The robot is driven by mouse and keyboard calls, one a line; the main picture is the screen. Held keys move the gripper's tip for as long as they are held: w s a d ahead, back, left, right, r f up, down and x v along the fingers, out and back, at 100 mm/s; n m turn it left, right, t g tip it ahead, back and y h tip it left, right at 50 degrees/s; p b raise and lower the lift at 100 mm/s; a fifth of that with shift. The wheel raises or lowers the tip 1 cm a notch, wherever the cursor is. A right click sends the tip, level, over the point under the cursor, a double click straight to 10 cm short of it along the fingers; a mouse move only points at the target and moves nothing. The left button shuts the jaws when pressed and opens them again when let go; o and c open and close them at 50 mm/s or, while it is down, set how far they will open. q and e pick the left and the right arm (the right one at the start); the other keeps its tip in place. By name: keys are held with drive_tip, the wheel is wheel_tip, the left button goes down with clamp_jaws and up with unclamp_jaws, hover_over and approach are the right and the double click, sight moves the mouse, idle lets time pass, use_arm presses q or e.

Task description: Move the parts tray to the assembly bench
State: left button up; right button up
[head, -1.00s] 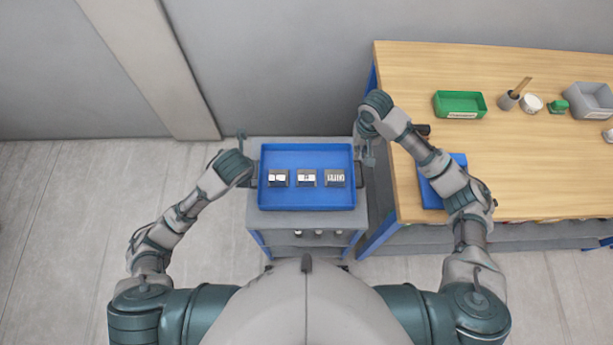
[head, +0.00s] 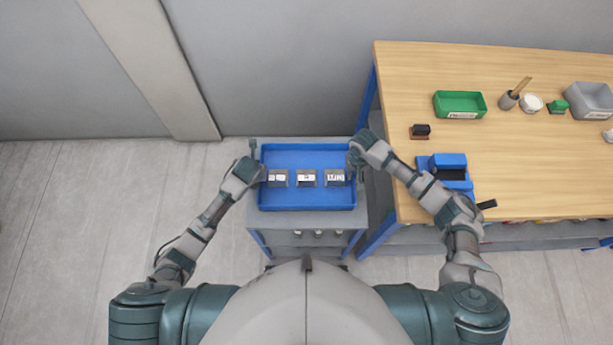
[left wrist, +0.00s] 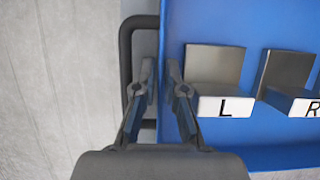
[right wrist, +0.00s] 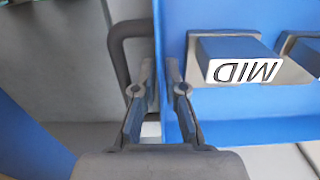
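The blue parts tray (head: 307,203) rests on a grey cart, left of the wooden assembly bench (head: 500,190). My left gripper (left wrist: 161,75) straddles the tray's left wall, one finger inside, one between wall and dark handle (left wrist: 124,60). My right gripper (right wrist: 161,75) straddles the right wall likewise, beside its handle (right wrist: 118,60). Both appear closed to a narrow gap on the wall.
The grey cart (head: 275,222) stands close to the bench. The bench's front middle is clear.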

use_arm(q)
drive_tip(key=shift+w+f, duration=0.15)
drive_tip(key=shift+f, duration=0.35)
use_arm(e)
drive_tip(key=shift+f, duration=0.55)
use_arm(q)
clamp_jaws()
use_arm(e)
clamp_jaws()
